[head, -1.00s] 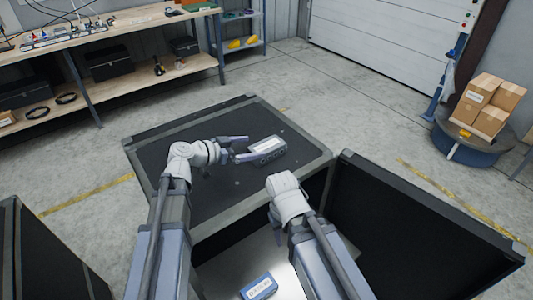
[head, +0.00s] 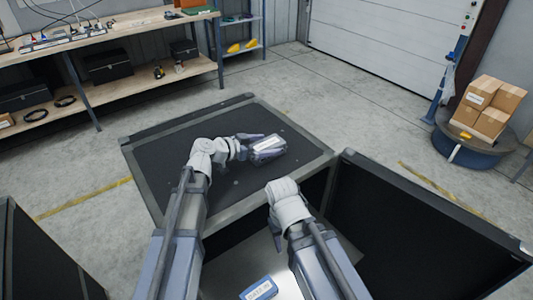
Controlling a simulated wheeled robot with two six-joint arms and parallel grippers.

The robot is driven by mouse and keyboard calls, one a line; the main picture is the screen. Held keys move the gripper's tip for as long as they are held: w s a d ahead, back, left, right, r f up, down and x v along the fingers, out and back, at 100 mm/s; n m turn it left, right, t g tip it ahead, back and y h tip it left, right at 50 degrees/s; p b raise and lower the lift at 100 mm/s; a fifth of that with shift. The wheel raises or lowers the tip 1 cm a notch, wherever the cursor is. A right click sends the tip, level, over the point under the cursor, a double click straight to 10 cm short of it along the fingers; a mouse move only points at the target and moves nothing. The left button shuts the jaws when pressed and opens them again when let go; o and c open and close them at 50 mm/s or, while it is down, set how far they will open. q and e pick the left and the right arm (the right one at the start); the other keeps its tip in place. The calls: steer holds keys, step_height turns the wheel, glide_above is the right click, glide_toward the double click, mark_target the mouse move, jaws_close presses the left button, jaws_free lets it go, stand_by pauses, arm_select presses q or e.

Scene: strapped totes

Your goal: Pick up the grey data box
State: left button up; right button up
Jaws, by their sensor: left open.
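The grey data box (head: 268,148), with a pale label on top, lies on the black top of a large grey-edged case in the middle of the head view. My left gripper (head: 254,147) is open at the box's left end, with its fingers along the far and near sides of the box. I cannot tell whether the fingers touch it. My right gripper (head: 276,236) hangs over the open case in front, mostly hidden by its own wrist, so its jaws cannot be read.
A blue box with a white label (head: 259,289) lies in the open case below. The black case lid (head: 420,225) stands open at the right. The case top (head: 165,158) around the data box is clear. A workbench (head: 150,85) stands behind at the left.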

arm_select(q)
steer(key=shift+w+d+f, duration=0.1)
steer(key=shift+w+d, duration=0.1)
steer(key=shift+d, duration=0.05)
jaws_close()
stand_by(0.7)
